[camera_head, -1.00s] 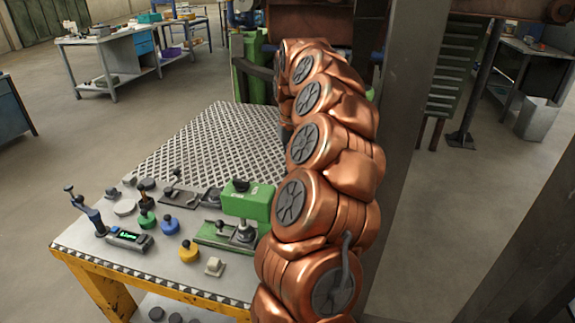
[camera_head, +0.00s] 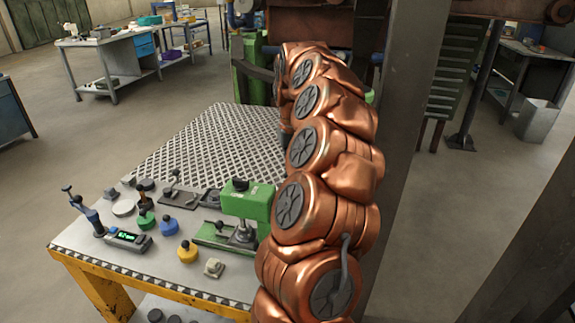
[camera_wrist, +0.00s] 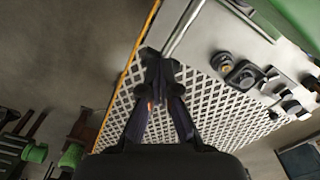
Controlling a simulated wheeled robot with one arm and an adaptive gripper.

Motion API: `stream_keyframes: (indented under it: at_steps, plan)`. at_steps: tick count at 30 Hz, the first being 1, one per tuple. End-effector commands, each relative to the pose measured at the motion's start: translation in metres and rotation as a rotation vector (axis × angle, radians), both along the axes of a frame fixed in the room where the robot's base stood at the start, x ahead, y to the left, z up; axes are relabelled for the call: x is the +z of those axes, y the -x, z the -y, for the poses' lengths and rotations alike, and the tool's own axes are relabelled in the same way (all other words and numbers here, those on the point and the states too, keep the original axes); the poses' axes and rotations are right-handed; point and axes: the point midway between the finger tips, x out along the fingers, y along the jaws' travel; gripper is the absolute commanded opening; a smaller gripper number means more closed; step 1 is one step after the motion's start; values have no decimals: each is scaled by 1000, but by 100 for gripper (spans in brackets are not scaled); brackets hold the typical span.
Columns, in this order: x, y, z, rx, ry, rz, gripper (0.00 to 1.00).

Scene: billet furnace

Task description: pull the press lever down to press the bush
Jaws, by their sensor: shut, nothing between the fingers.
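The green press (camera_head: 246,204) stands on the workbench (camera_head: 68,243) near its right side, partly hidden by my arm in the head view. A green body, likely the press, also shows at the top right of the wrist view (camera_wrist: 296,18). A thin pale bar (camera_wrist: 184,28), which may be the press lever, runs down to my fingertips in the wrist view. My gripper (camera_wrist: 160,58) is shut and empty, with its tips at the bar's lower end. I cannot tell whether they touch. The head view hides my gripper behind my arm. I cannot make out the bush.
A blue lever tool (camera_head: 86,212), a gauge with a green display (camera_head: 127,238), a yellow knobbed piece (camera_head: 188,252) and a blue one (camera_head: 168,226) stand left of the press. The perforated mat (camera_head: 215,145) behind is clear. A grey post (camera_head: 405,110) rises right of my arm.

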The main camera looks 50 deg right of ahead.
Motion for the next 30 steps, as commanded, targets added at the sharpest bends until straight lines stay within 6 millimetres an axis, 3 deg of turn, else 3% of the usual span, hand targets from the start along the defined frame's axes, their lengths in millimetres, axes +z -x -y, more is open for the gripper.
stream_keyframes:
  at_steps: [30]
  plan:
    - [-10,0,-1,0,-4,-2,0]
